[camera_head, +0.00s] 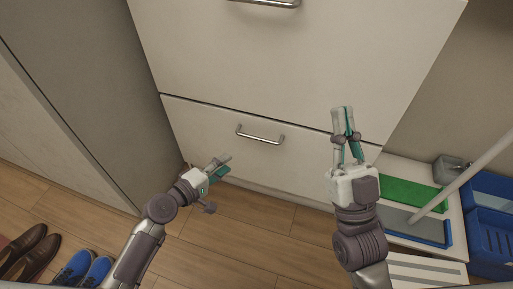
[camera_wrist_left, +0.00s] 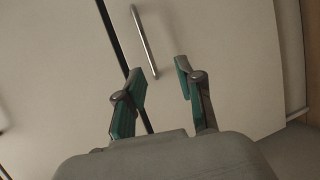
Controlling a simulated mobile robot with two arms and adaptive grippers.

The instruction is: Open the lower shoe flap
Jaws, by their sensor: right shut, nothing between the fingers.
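The lower shoe flap (camera_head: 215,122) is a pale panel low on the cabinet, with a silver bar handle (camera_head: 260,135). It looks shut, with a thin dark seam above it. My left gripper (camera_head: 225,164) is open and empty, below and left of the handle in the head view. In the left wrist view the handle (camera_wrist_left: 145,40) lies beyond the parted fingertips (camera_wrist_left: 158,70), not between them. My right gripper (camera_head: 342,109) is shut and empty, in front of the cabinet to the right of the handle.
The upper flap (camera_head: 300,60) has its own handle (camera_head: 267,2). A grey side panel (camera_head: 85,70) stands at the left. Brown shoes (camera_head: 30,252) and blue shoes (camera_head: 82,268) lie at lower left. Blue crates (camera_head: 490,235) and a green mat (camera_head: 412,193) are at the right. Wood floor (camera_head: 245,235) is clear between.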

